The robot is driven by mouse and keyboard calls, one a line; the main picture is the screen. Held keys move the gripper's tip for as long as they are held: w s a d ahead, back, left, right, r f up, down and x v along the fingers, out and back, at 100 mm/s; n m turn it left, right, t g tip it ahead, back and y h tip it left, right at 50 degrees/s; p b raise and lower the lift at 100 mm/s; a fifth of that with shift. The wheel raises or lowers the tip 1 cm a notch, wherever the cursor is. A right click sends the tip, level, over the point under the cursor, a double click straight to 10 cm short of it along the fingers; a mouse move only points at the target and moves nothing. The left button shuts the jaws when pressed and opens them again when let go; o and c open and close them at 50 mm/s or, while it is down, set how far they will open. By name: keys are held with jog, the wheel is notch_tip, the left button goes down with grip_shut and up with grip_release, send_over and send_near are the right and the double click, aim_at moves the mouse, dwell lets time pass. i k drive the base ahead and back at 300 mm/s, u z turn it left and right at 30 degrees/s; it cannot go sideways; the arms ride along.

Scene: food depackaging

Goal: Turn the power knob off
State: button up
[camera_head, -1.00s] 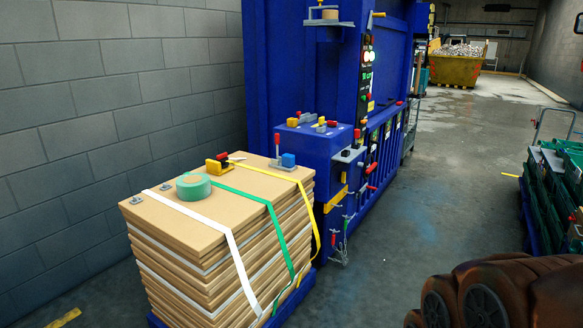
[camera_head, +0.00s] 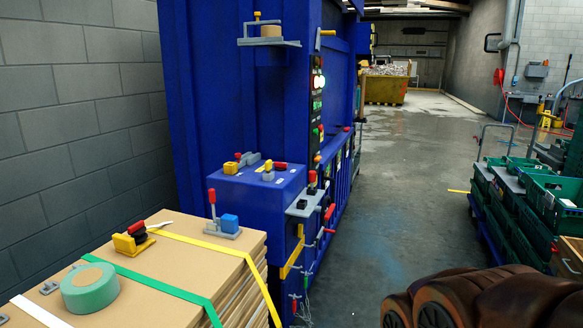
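The tall blue machine (camera_head: 215,90) stands in the middle of the view, left of the aisle. Its narrow dark control panel (camera_head: 316,112) is seen at a steep angle, with bright lit lamps (camera_head: 318,82) and green lit markings below them. A small red and yellow control (camera_head: 320,132) sits lower on the panel. Which control is the power knob, and how it is turned, is too small to tell. My gripper is not in view.
A strapped cardboard stack (camera_head: 190,262) with green tape (camera_head: 90,288) stands at front left. A blue ledge (camera_head: 255,190) with small clamps juts from the machine. Green crates (camera_head: 555,200) stand at right. The floor (camera_head: 400,190) between is clear; a yellow skip (camera_head: 386,88) stands far back.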

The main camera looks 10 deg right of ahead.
aim_at(279, 166)
jog(key=z, duration=0.45)
jog(key=i, duration=3.15)
jog(key=u, duration=2)
